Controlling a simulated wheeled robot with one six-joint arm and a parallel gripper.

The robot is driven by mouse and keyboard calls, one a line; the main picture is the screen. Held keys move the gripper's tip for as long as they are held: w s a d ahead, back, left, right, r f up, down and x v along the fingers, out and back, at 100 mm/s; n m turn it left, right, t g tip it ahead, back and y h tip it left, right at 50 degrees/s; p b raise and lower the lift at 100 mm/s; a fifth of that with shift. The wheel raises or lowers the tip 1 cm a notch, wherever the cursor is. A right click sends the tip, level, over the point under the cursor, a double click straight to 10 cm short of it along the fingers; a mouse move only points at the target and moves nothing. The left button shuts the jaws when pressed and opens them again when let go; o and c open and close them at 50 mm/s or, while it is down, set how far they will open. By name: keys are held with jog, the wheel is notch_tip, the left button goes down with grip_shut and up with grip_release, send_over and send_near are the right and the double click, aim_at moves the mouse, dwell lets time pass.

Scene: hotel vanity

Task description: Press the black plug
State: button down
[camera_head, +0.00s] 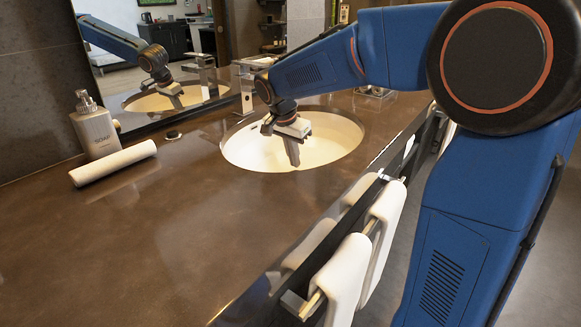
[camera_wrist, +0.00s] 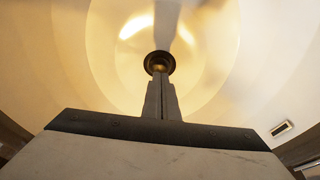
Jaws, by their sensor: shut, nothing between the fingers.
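The black plug (camera_wrist: 159,62) shows in the wrist view as a small round dark disc with a brassy middle, at the bottom of the pale sink bowl. My gripper (camera_wrist: 162,84) is shut and empty, its fingers together and pointing down at the plug. The fingertips overlap the near edge of the plug in this view, and I cannot tell whether they touch it. In the head view my gripper (camera_head: 294,160) reaches down into the sink (camera_head: 335,150), over the bowl. The plug is hidden there.
A chrome faucet (camera_head: 246,88) stands behind the sink. White towels (camera_head: 385,222) hang on a rail along the front edge. A mirror (camera_head: 150,60) rises behind.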

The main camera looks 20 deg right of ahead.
jog(key=v, duration=1.1)
jog(key=shift+r, duration=0.15)
jog(key=shift+d, duration=0.1)
